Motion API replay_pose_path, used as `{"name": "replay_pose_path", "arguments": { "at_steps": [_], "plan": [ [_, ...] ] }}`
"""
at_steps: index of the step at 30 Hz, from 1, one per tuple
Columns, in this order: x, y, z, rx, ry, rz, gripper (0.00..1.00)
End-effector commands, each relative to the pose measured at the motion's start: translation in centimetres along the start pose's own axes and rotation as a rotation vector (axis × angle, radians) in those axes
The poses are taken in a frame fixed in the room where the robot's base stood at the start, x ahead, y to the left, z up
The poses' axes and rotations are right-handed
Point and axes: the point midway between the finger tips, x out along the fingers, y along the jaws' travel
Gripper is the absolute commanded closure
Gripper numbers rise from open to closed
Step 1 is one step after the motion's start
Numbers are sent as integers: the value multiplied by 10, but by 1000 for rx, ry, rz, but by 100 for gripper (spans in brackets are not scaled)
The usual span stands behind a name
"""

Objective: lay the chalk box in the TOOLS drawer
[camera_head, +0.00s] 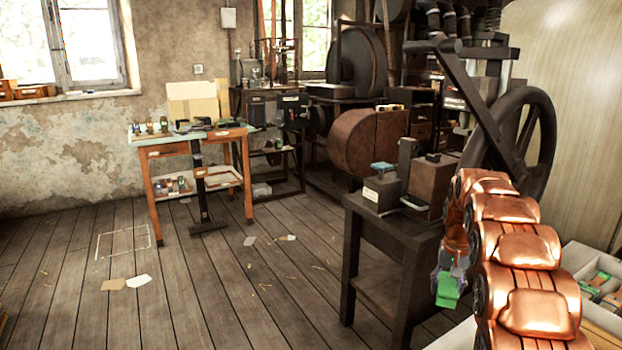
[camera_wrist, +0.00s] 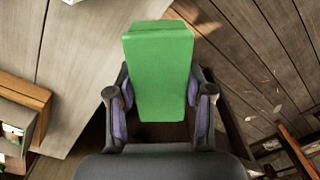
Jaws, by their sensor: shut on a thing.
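A plain green box, which I take to be the chalk box (camera_wrist: 160,75), is gripped between the two fingers of my gripper (camera_wrist: 160,97) in the wrist view. In the head view the green box (camera_head: 447,291) hangs below my gripper (camera_head: 452,268) at the lower right, beside the dark stand and above floor level. The orange-legged workbench (camera_head: 149,181) at the left has drawer fronts with small pale labels. I cannot read which drawer is TOOLS, and none looks clearly pulled out.
A dark stand (camera_head: 347,262) with blocks on it is just left of my gripper. The press handwheel (camera_head: 545,130) rises behind my arm. A pale divided tray (camera_head: 608,318) with small items is at the lower right. Open plank floor (camera_head: 225,300), with scattered papers, lies toward the workbench.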

Motion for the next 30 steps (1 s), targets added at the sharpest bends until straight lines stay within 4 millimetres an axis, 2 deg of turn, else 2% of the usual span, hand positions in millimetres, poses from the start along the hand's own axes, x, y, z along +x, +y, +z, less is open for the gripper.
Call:
{"name": "replay_pose_path", "arguments": {
  "at_steps": [1,6,9,15,19,30],
  "plan": [
    [-7,-23,11,-47,0,1,87],
    [-21,-85,48,-182,0,4,87],
    [-28,-113,69,-250,1,6,87],
    [-36,-151,105,-353,-2,10,87],
    [-42,-169,126,-406,0,12,87],
    [-61,-164,126,-393,-4,11,87]
  ]
}}
